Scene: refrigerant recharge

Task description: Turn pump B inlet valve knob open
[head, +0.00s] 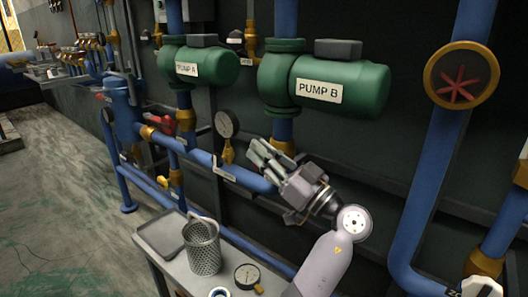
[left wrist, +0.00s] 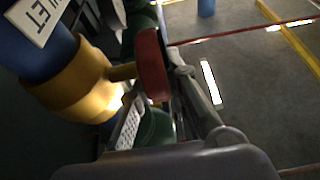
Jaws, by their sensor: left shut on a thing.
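Pump B (head: 335,85) is the green pump on the wall in the head view, labelled PUMP B. A blue pipe with a brass fitting (head: 284,147) runs below it. My left gripper (head: 262,153) is at this fitting, in front of the pipe. In the left wrist view, a red knob (left wrist: 152,66) on a brass stem sits between the fingers of my left gripper (left wrist: 165,92), which is shut on it. The brass valve body (left wrist: 70,82) is beside it, with a white label ending in LET (left wrist: 45,20). The knob is hidden in the head view.
Pump A (head: 198,64) is to the left, with a gauge (head: 227,124) on the pipe between the pumps. A small table (head: 228,278) with a mesh cup (head: 203,248) and a loose gauge (head: 247,275) stands below. Floor is clear at left.

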